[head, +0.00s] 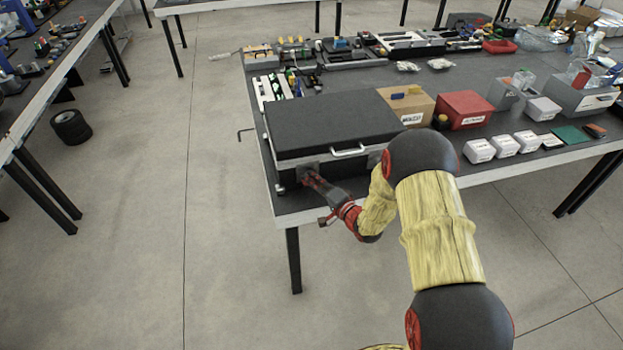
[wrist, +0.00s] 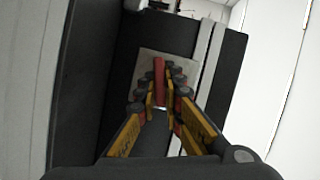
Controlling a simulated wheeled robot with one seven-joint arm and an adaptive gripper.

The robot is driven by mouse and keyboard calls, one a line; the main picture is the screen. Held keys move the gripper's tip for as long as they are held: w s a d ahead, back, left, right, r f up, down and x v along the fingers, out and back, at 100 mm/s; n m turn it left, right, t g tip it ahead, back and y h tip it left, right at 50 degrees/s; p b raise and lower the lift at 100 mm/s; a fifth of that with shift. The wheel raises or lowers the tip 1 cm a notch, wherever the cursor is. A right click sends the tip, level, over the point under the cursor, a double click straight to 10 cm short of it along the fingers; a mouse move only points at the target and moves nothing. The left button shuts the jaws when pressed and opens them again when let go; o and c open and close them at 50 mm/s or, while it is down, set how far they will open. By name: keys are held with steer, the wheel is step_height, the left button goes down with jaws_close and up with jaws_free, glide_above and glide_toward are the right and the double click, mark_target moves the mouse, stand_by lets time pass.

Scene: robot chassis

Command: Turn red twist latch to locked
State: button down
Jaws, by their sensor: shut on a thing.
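The red twist latch (wrist: 159,72) sits on a light metal plate (wrist: 183,66) on the front of a dark case in the wrist view. My gripper (wrist: 161,92) has its fingers on either side of the red latch and is shut on it. In the wrist view the latch's visible part runs along the picture's vertical. In the head view my gripper (head: 308,178) is at the left part of the front of the dark case (head: 335,121). There my fingers hide most of the latch, so its angle cannot be told.
The case has a closed lid and a silver handle (head: 348,151) right of my gripper. It stands at the table's (head: 492,170) front left corner. A cardboard box (head: 408,103), a red box (head: 465,109) and several small white boxes are to its right. Open floor lies left.

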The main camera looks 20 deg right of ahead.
steer(key=shift+f+m+t+y, duration=0.1)
steer(key=shift+m+t+y, duration=0.3)
steer(key=shift+m, duration=0.9)
steer(key=shift+d, duration=0.1)
steer(key=c, duration=1.9)
jaws_free()
steer(key=v, duration=1.2)
steer(key=shift+f, duration=0.15)
